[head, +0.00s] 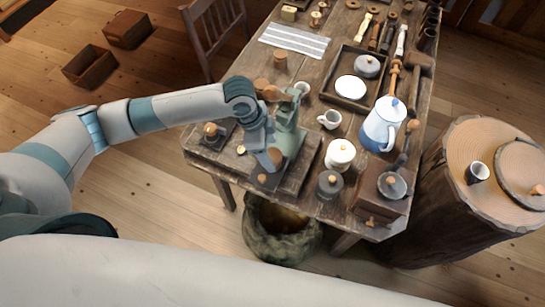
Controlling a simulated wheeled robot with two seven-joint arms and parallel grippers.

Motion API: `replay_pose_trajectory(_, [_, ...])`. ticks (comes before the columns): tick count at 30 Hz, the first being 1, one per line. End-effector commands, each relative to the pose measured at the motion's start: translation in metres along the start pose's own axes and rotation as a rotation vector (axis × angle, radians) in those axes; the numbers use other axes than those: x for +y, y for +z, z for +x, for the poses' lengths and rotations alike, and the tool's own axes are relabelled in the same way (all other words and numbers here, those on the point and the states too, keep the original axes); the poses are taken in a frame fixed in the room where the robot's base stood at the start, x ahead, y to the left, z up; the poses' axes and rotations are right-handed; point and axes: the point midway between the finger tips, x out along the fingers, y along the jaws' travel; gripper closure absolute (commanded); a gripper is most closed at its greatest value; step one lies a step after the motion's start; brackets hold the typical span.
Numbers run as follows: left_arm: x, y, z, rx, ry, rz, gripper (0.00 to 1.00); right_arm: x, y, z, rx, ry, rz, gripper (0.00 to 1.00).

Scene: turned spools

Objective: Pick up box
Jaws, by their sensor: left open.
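My left gripper (268,160) is open, pointing down over the front left part of the wooden table (334,214). Its fingers are small and partly hidden, and I cannot tell whether they touch anything. A small dark box-like thing (264,181) lies just below the fingertips. A wooden box with a metal bowl and a knob on top (375,207), like a coffee grinder, stands at the table's front right corner, apart from the gripper. A small yellowish box (289,13) sits at the table's far end. Which box the task names is not clear. My right gripper is not in view.
A green metal device (290,130) stands close beside the gripper. A white lidded pot (340,155), a grey lidded jar (329,185) and a blue-white jug (382,125) crowd the table. A sack (282,243) stands below; a stump (440,190) stands right. Two wooden crates (90,67) (128,29) lie on the floor.

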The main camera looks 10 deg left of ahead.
Motion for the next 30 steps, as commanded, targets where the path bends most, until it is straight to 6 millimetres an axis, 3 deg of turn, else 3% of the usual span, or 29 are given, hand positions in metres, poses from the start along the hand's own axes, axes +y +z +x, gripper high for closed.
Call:
replay_pose_trajectory(1, [0.0,-0.002,0.002,-0.001,0.003,-0.002,0.33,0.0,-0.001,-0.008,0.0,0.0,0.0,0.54])
replay_pose_trajectory(8, [0.0,-0.001,0.025,-0.001,0.001,0.0,0.33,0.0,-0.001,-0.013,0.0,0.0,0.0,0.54])
replay_pose_trajectory(22, [0.0,-0.001,0.027,0.0,-0.001,0.001,0.33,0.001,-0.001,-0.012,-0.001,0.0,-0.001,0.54])
replay_pose_trajectory(28, [0.0,-0.001,0.027,0.0,-0.001,0.001,0.78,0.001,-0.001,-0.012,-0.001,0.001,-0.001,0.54])
replay_pose_trajectory(30, [0.0,-0.001,0.027,0.0,-0.001,0.001,0.82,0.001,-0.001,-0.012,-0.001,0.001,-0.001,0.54])
